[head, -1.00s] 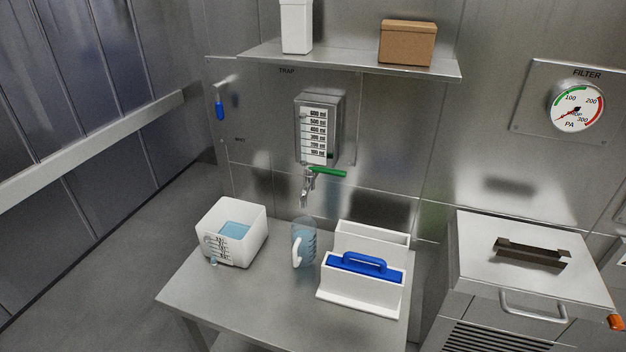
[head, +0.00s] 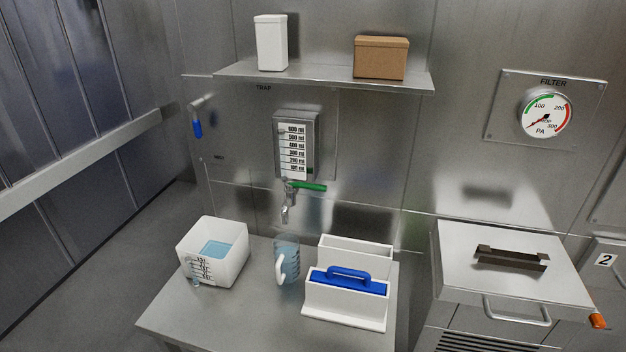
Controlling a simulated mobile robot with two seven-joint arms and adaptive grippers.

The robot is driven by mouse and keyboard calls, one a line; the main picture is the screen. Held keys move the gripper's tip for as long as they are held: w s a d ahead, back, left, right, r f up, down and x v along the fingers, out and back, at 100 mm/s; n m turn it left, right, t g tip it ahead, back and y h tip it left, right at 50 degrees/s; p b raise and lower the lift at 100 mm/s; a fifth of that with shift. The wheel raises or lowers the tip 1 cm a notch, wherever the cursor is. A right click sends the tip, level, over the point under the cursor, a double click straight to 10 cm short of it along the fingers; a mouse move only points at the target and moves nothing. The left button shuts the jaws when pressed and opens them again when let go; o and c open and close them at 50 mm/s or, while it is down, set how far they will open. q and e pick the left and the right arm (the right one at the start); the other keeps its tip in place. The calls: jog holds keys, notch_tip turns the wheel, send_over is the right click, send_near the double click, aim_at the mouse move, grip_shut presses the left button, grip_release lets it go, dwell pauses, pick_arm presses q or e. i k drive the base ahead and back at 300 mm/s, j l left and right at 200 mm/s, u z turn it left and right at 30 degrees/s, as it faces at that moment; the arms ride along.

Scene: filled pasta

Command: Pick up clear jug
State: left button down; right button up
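The clear jug (head: 291,262) stands upright on the steel table (head: 240,315), below the tap. It is see-through with a bluish tint, and its white handle (head: 280,267) faces left and toward me. I cannot tell whether it holds liquid. It stands between a white square container on its left and a white caddy on its right, with a small gap to each. Neither of my grippers is in view.
The white container (head: 234,269) holds blue liquid. The white caddy (head: 346,308) has a blue-handled item (head: 347,274) in it. The tap (head: 286,213) with its green lever (head: 310,187) hangs above the jug. The table's front is clear. A steel cabinet (head: 471,240) stands at right.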

aim_at(286, 245)
jog(key=u, duration=1.5)
jog(key=z, duration=1.25)
jog(key=j+z, duration=0.2)
jog(key=z, duration=0.15)
jog(key=j+z, duration=0.15)
jog(key=z, duration=0.25)
jog(key=j+z, duration=0.15)
jog(key=z, duration=0.2)
jog(key=k, duration=0.05)
